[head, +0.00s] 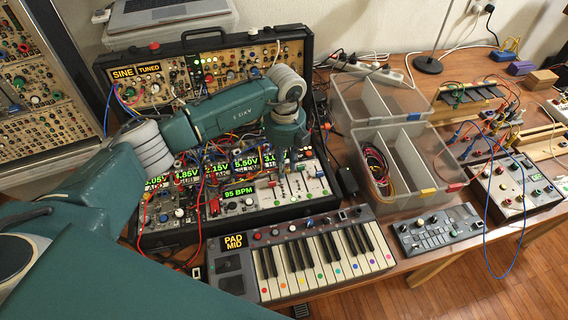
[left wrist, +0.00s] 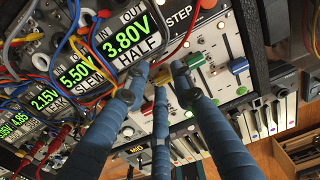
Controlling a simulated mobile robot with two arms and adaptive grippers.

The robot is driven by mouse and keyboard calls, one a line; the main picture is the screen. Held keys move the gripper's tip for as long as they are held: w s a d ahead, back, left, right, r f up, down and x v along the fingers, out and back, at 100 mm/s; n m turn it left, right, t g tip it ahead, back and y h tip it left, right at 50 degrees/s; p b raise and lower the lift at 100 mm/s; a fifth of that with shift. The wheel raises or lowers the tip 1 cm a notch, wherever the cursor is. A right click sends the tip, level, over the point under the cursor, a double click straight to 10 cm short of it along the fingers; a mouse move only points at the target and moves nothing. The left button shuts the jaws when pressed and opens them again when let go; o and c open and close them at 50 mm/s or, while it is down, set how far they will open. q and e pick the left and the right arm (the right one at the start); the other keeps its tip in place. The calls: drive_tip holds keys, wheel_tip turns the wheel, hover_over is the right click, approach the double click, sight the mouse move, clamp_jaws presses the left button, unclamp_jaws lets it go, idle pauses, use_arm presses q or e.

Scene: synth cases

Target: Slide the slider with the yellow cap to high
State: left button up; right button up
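The slider panel (head: 299,188) lies at the right end of the synth case's lower part, with several vertical slots and coloured caps. In the left wrist view, a small yellow cap (left wrist: 160,98) shows between my fingers, partly hidden. My left gripper (left wrist: 155,82) has its three fingers spread apart over the panel, around the yellow cap; I cannot tell whether any finger touches it. In the head view my left gripper (head: 290,150) points down at the panel, its fingers mostly hidden. My right gripper is not in view.
Patch cables (head: 203,165) hang over the modules left of the panel. Displays show voltages, with 3.80V (left wrist: 129,42) beside my fingers. A keyboard (head: 308,255) stands in front of the case. Clear bins (head: 407,155) stand to the right.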

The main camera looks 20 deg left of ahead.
use_arm(q)
wheel_tip(320, 180, up, 12)
drive_tip(key=shift+f, duration=0.2)
drive_tip(key=shift+a+r, duration=0.1)
idle(0.4)
